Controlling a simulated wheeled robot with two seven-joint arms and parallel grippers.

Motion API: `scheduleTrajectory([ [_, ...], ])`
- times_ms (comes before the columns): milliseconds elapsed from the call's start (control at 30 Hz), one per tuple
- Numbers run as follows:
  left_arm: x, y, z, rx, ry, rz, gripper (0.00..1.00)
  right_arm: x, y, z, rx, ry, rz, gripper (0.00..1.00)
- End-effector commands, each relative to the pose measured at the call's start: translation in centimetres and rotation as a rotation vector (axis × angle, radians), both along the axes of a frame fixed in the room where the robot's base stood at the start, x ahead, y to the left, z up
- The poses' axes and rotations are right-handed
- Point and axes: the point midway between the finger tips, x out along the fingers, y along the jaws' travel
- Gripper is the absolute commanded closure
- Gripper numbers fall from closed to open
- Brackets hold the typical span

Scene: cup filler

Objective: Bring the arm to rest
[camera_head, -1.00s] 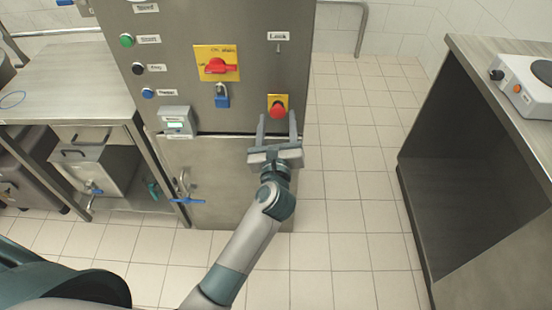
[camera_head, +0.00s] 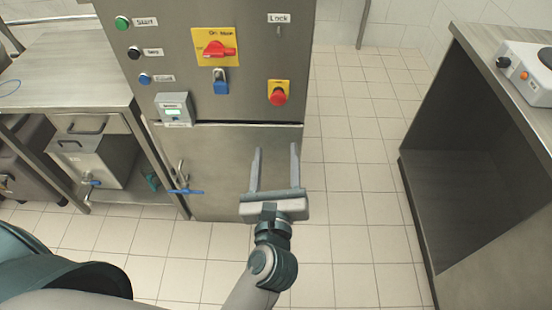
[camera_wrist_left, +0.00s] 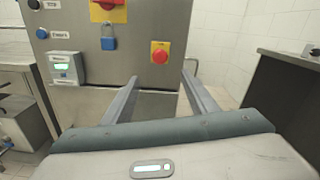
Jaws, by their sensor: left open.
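My left gripper (camera_head: 274,172) is open and empty in the head view. It is in front of the lower door of the grey steel machine (camera_head: 240,165), below the red emergency button (camera_head: 278,94) on its yellow plate. In the left wrist view its two fingers (camera_wrist_left: 156,95) point towards the machine, with nothing between them. The red button (camera_wrist_left: 160,52) shows beyond the fingertips, apart from them. My right gripper is in neither view.
The machine's panel carries a red rotary switch (camera_head: 216,49), a blue padlock (camera_head: 220,82) and a small display box (camera_head: 174,109). A steel table (camera_head: 70,75) stands at left, a dark open-sided counter (camera_head: 470,160) at right. Tiled floor (camera_head: 355,205) between is clear.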

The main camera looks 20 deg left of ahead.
Motion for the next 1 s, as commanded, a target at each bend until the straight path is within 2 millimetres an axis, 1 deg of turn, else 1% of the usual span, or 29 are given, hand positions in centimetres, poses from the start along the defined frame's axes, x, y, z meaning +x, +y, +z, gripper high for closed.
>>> scheduleTrajectory([
  [133, -0.2, -0.1, 0.1, -0.001, -0.001, 0.000, 0.47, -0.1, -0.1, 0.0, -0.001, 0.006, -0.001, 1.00],
  [667, -0.2, -0.1, 0.0, 0.017, 0.000, 0.000, 0.47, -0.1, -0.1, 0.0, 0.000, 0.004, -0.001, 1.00],
  [767, 0.0, -0.1, -0.3, 0.079, 0.002, -0.002, 0.47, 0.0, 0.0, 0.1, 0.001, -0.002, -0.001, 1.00],
  [867, 0.4, -0.4, -0.9, 0.216, 0.008, -0.008, 0.47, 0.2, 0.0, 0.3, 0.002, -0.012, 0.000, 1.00],
  [967, 1.0, -1.0, -2.1, 0.431, 0.019, -0.024, 0.47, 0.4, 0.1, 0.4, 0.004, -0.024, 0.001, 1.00],
  [1000, 1.2, -1.4, -2.8, 0.537, 0.026, -0.036, 0.47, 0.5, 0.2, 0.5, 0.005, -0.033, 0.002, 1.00],
])
